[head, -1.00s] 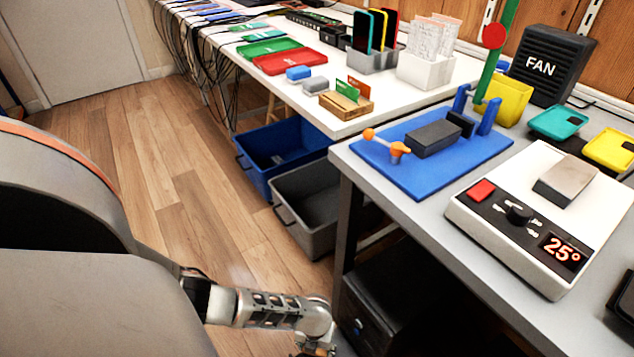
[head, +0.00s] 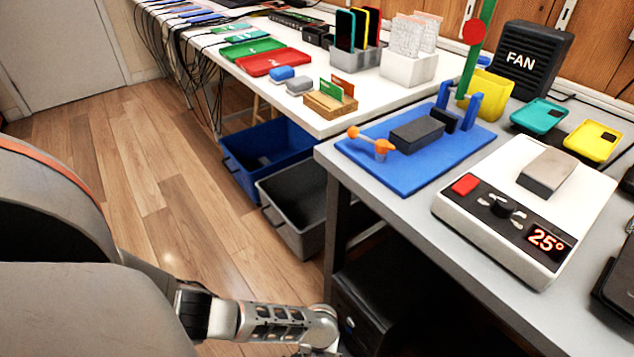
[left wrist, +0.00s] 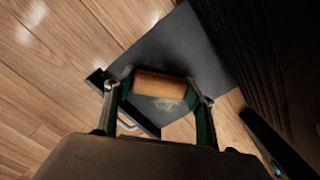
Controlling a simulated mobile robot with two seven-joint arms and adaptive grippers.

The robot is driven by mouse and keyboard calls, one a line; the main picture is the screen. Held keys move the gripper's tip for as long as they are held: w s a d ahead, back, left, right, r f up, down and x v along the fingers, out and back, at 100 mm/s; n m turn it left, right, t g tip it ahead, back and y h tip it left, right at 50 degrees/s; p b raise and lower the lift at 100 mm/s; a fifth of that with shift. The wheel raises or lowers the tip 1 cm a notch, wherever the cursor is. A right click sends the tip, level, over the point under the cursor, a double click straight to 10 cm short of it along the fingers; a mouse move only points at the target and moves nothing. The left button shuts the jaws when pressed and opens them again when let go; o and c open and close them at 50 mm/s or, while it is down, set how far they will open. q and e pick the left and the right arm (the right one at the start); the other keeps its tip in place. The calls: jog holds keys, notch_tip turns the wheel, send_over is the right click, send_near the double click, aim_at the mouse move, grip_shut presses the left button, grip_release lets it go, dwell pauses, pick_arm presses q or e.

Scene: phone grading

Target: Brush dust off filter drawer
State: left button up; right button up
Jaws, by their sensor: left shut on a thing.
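My left gripper (left wrist: 158,88) is shut on a light wooden piece, which looks like a brush handle (left wrist: 160,84). A pale speckled patch shows at its lower edge; I cannot tell whether it is bristles or dust. Beyond it, in the left wrist view, is a dark flat surface (left wrist: 188,48) with a metal handle (left wrist: 130,126) at its lower left, perhaps the filter drawer. In the head view, a black cabinet (head: 385,300) stands under the grey bench. My left forearm reaches toward it, with the gripper cut off at the bottom edge. My right gripper is out of view.
The grey bench (head: 450,215) overhangs the cabinet and carries a heating plate (head: 590,215), a blue fixture (head: 410,178) and a fan (head: 530,62). A blue bin (head: 255,185) and a grey bin (head: 300,235) stand on the floor beside its leg. The wooden floor at left is clear.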

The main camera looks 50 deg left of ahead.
pick_arm(q)
jog(key=shift+s+d, duration=0.15)
jog(key=shift+d, duration=1.1)
jog(key=shift+s+d, duration=0.2)
jog(key=shift+d, duration=1)
jog(key=shift+s+d, duration=0.15)
jog(key=shift+d, duration=1.1)
jog(key=shift+f, duration=0.15)
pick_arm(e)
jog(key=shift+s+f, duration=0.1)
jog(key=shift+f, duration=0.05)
pick_arm(q)
jog(key=shift+a, duration=0.1)
